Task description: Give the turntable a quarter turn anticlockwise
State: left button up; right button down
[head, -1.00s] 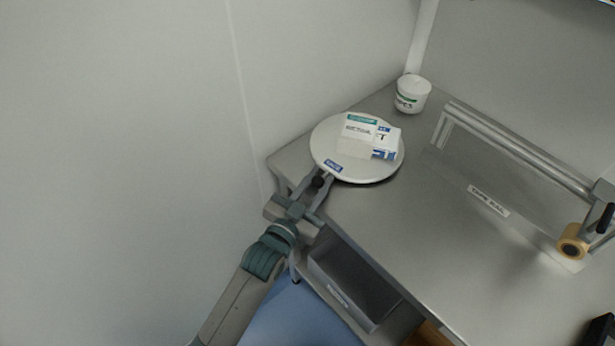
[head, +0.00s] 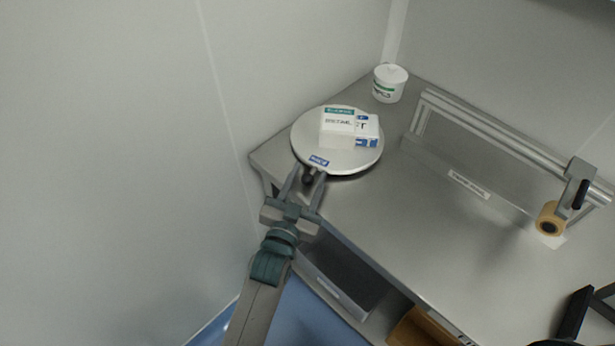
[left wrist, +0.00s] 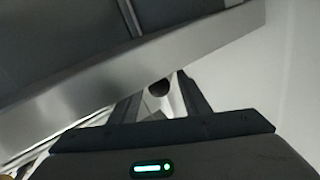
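The turntable (head: 302,152) is a round pale disc at the bench's far left corner, with a blue label (head: 319,160) on its near rim. A white box with a green band (head: 338,125) and a white-and-blue box (head: 368,131) stand on it. A dark knob (head: 309,178) sits at its near edge. My left gripper (head: 307,177) is at that edge, its fingers apart on either side of the knob. The left wrist view shows the knob (left wrist: 158,88) between the spread fingers, with gaps on both sides.
A white lidded tub (head: 389,84) stands behind the turntable. A metal rail frame (head: 490,135) with a tape roll (head: 550,218) is on the right. A grey drawer or bin (head: 340,280) is under the bench edge. The bench middle (head: 400,215) is clear. Walls stand close at left and behind.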

pick_arm(q)
jog(key=shift+v, duration=0.8)
jog(key=b+v, duration=0.4)
jog(key=v, duration=1.1)
jog(key=shift+s+a, duration=0.15)
jog(key=shift+s, duration=0.2)
pick_arm(e)
jog(key=shift+t, duration=0.4)
jog(key=shift+w+a+f, duration=0.3)
jog(key=shift+w+f, duration=0.4)
jog(key=shift+f, duration=0.25)
jog(key=shift+w+a+f, duration=0.25)
jog(key=shift+w+f, duration=0.4)
jog(key=shift+f, duration=0.25)
